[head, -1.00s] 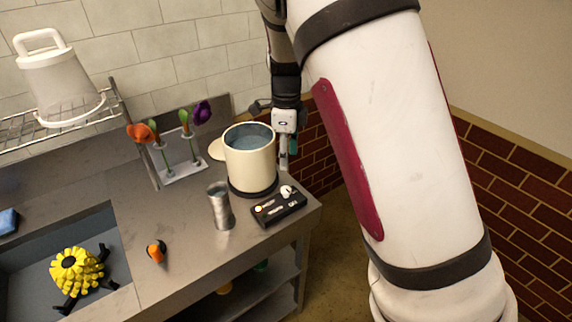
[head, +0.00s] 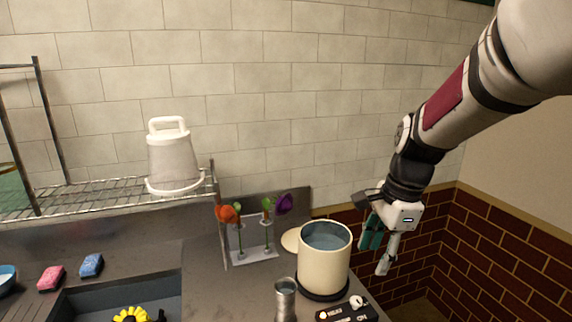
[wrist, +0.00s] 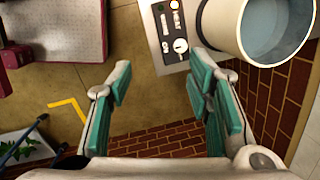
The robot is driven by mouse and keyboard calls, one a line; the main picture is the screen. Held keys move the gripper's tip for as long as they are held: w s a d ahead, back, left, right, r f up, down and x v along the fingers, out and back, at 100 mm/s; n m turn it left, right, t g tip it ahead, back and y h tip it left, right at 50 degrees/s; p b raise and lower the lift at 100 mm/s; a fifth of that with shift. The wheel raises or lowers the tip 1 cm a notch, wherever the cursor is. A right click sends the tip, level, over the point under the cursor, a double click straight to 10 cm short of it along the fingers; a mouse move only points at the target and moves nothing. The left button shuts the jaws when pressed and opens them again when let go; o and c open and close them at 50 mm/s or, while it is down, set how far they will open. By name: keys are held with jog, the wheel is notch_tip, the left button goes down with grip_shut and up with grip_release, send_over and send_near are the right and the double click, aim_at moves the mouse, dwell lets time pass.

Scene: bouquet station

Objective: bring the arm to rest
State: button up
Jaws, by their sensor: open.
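My gripper (head: 377,250) hangs from my arm to the right of the cream pot in the head view, in front of the brick wall. Its two teal-padded fingers are spread apart with nothing between them, as the wrist view (wrist: 158,90) also shows. The cream pot (head: 324,268) holds a bluish liquid and stands on a dark base at the counter's right end. My gripper is apart from the pot. In the wrist view the pot (wrist: 232,25) is at the upper right, beyond the fingers.
A control box (head: 345,310) with a knob sits in front of the pot. A metal cup (head: 286,300) stands left of it. Flowers (head: 228,214) stand in a clear rack (head: 255,254) behind. A white bucket (head: 172,160) rests on a wire shelf.

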jog(key=s+r+n+t, duration=0.2)
jog(key=s+r+n, duration=0.2)
jog(key=s+n, duration=0.4)
jog(key=s+r+n+t+h, duration=0.1)
jog(key=s+r+n, duration=0.3)
jog(key=s+n, duration=0.5)
jog(key=s+t, duration=0.1)
jog(key=s, duration=0.3)
jog(key=shift+d+r+h, duration=0.15)
jog(key=shift+d+h, duration=0.15)
